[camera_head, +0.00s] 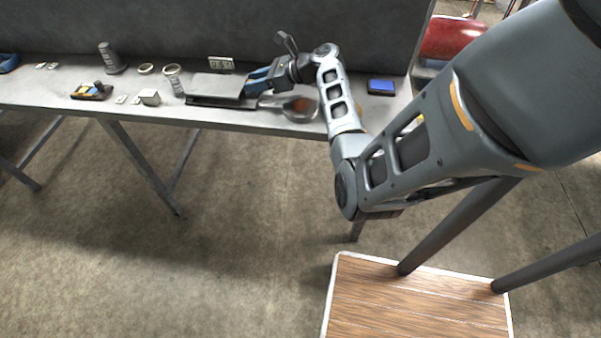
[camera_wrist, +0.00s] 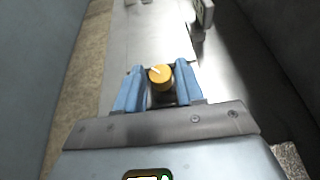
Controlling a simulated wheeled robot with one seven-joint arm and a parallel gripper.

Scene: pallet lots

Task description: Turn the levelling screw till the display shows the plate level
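The levelling screw's yellow-orange round knob (camera_wrist: 160,77), with a pale mark on top, sits between the two blue fingers of my gripper (camera_wrist: 160,68) in the wrist view. The fingers stand close on both sides of it; I cannot tell if they touch it. In the head view my gripper (camera_head: 254,84) is low at the right end of the grey plate (camera_head: 217,85), and hides the knob. The plate also shows in the wrist view (camera_wrist: 150,35). The small display (camera_head: 221,63) stands behind the plate; its digits are too small to read surely.
The bench (camera_head: 50,93) also holds a dark ribbed cylinder (camera_head: 111,60), rings (camera_head: 173,78), small pale blocks (camera_head: 149,97) and an orange-and-blue item (camera_head: 92,91) to the left. A clear scoop-like bowl (camera_head: 299,107) lies close to my gripper. A blue box (camera_head: 381,87) is further right.

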